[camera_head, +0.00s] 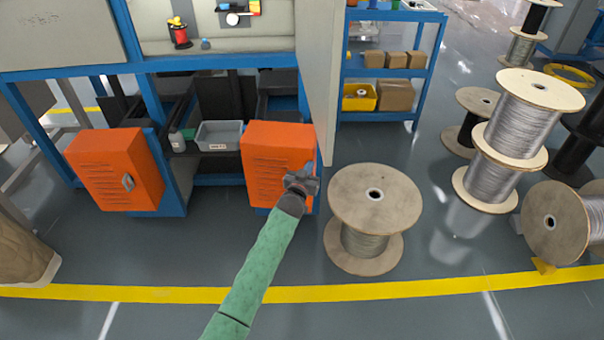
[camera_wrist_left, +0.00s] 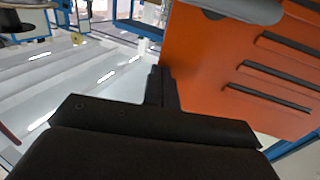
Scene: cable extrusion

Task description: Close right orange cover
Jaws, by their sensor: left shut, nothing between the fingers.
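The right orange cover (camera_head: 272,150) is a slotted panel on the low blue cabinet in the head view. Whether it sits fully shut is not clear. My left gripper (camera_head: 302,180) is shut and empty, at the cover's right edge, hiding part of it. In the left wrist view the shut fingers (camera_wrist_left: 161,86) lie just left of the orange panel (camera_wrist_left: 235,65), which has dark slots; whether they touch it is not clear. A grey rounded part (camera_wrist_left: 240,10) shows at the panel's top. My right gripper is not in view.
The left orange cover (camera_head: 115,168) with a grey latch is to the left. A wooden cable spool (camera_head: 375,200) stands close on the right. A grey bin (camera_head: 219,134) sits between the covers.

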